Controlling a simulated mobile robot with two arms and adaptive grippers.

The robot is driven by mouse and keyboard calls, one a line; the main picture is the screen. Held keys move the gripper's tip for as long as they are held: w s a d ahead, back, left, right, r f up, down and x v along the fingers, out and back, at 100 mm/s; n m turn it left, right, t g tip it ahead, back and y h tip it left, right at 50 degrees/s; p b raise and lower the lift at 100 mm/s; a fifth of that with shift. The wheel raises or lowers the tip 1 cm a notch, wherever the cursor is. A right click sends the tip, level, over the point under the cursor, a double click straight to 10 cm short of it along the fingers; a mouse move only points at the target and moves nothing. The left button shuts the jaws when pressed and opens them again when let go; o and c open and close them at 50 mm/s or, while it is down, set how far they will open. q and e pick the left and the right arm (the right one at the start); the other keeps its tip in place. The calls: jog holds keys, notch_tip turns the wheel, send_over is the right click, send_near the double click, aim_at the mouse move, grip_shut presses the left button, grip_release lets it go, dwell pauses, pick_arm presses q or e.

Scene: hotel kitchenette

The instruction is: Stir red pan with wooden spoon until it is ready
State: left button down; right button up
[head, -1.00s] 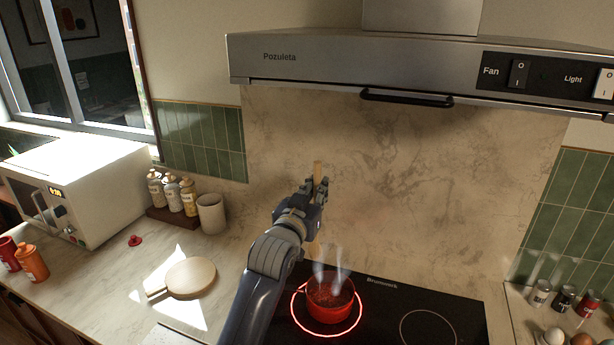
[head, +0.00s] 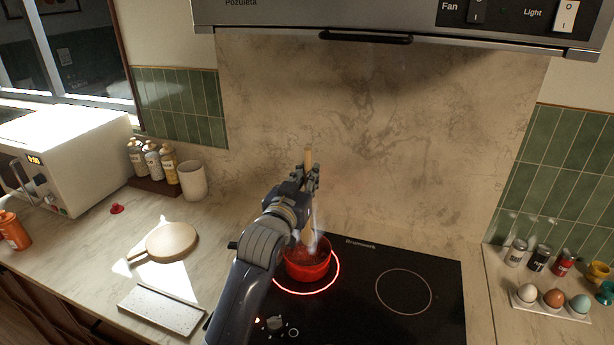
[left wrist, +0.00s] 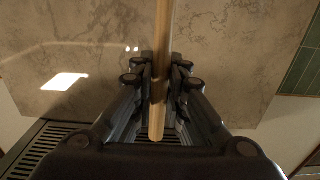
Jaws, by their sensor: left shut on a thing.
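The red pan (head: 308,266) sits on the glowing left ring of the black cooktop, with steam rising from it and dark reddish contents inside. My left gripper (head: 305,180) is shut on the wooden spoon (head: 308,157), held upright with its handle end above the fingers. The spoon's lower part (head: 306,236) runs down toward the pan; whether its tip touches the contents cannot be told. In the left wrist view the spoon's handle (left wrist: 161,70) passes between the closed fingers (left wrist: 160,85). My right gripper is not in view.
An unlit ring (head: 404,292) lies to the right on the cooktop. A range hood (head: 400,22) hangs above. A round wooden board (head: 171,241), a pale slab (head: 162,309) and a white cup (head: 193,180) stand left. An egg tray (head: 550,309) is at right.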

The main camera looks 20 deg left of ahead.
pick_arm(q)
notch_tip(320, 180, down, 6)
jog(key=b, duration=0.2)
jog(key=shift+a+r+b, duration=0.1)
jog(key=shift+r+b, duration=0.1)
jog(key=shift+b, duration=0.1)
jog(key=shift+f+b, duration=0.3)
jog(key=shift+f, duration=0.3)
jog(key=shift+w, duration=0.1)
